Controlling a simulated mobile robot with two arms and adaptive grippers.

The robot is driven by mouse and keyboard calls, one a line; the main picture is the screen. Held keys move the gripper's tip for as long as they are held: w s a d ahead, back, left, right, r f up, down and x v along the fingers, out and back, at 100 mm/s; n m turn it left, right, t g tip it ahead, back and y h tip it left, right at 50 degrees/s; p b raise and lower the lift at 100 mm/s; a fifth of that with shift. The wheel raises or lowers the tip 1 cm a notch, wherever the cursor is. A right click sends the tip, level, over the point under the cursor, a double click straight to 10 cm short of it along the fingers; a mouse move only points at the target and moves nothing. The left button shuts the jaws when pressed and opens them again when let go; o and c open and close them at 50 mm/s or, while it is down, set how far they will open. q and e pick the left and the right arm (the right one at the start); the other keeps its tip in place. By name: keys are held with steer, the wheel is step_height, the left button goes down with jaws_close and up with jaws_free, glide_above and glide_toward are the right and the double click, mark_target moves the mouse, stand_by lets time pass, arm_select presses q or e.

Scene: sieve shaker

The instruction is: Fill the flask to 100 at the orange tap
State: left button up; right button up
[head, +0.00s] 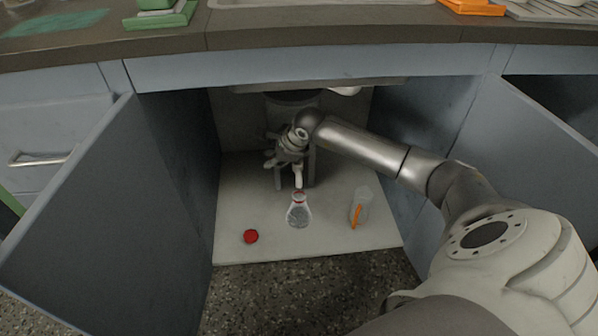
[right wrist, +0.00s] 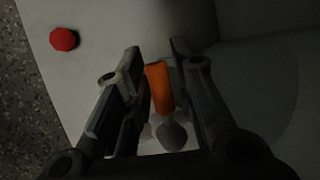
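The flask (head: 299,212) is clear and conical, with a red ring at its neck. It stands upright on the cabinet floor, just below a pale spout-like piece (head: 298,177). How full it is cannot be read. My right gripper (head: 284,155) reaches into the cabinet above the flask. In the right wrist view, an orange handle-like piece (right wrist: 159,86) lies between its fingers (right wrist: 158,50), with a pale rounded end (right wrist: 172,134) near it. Whether the fingers press on it is unclear. The tap body is mostly hidden behind my gripper. My left gripper is out of view.
A clear vessel with an orange stick (head: 356,216) stands right of the flask. A red cap (head: 250,236) lies to its left and also shows in the right wrist view (right wrist: 64,39). Open doors (head: 115,215) flank the cabinet. The countertop (head: 330,28) overhangs above.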

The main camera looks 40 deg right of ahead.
steer(key=o, duration=0.3)
steer(key=shift+s+d+f, duration=0.1)
steer(key=shift+d+f, duration=0.05)
steer(key=shift+d, duration=0.2)
steer(key=shift+o, duration=0.2)
steer(key=shift+a, duration=0.1)
steer(key=shift+a, duration=0.1)
steer(key=v, duration=0.8)
